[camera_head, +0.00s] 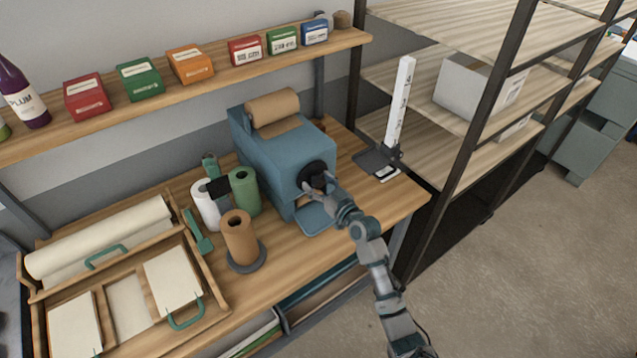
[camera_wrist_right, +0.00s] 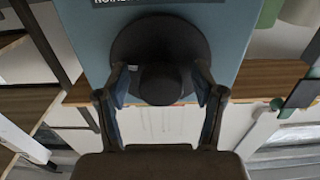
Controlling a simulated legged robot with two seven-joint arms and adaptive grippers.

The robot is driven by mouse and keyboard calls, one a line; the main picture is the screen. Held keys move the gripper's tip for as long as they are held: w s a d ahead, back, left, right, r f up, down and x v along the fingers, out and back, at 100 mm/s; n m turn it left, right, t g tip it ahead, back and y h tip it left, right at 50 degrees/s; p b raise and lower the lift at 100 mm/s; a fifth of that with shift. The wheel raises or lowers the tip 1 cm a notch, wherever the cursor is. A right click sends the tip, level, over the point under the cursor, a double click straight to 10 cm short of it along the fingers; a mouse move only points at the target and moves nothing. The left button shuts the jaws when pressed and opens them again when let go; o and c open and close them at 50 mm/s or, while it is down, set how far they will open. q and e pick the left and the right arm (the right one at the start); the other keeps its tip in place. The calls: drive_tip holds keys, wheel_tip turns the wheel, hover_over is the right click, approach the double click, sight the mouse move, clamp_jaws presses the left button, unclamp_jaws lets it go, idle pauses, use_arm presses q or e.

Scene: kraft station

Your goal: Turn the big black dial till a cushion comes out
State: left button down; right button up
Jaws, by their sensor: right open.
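The big black dial (camera_head: 314,176) is on the front face of a blue machine (camera_head: 285,150) with a roll of brown kraft paper (camera_head: 272,107) on top. My right gripper (camera_head: 322,188) is at the dial. In the right wrist view the dial (camera_wrist_right: 160,42) shows as a dark round disc with a raised knob (camera_wrist_right: 160,85). The fingers of my right gripper (camera_wrist_right: 162,88) stand open on either side of the knob; whether they touch it I cannot tell. No cushion shows. A blue tray (camera_head: 315,220) lies below the dial. My left gripper is not in view.
A brown paper roll (camera_head: 239,238) on a round stand, a green roll (camera_head: 244,192) and a white roll (camera_head: 206,204) stand left of the machine. A black-framed shelf (camera_head: 455,170) is at right. A white upright ruler (camera_head: 399,105) stands on the table's right end.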

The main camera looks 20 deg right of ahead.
drive_tip(key=c, duration=1.2)
drive_tip(key=shift+o, duration=0.2)
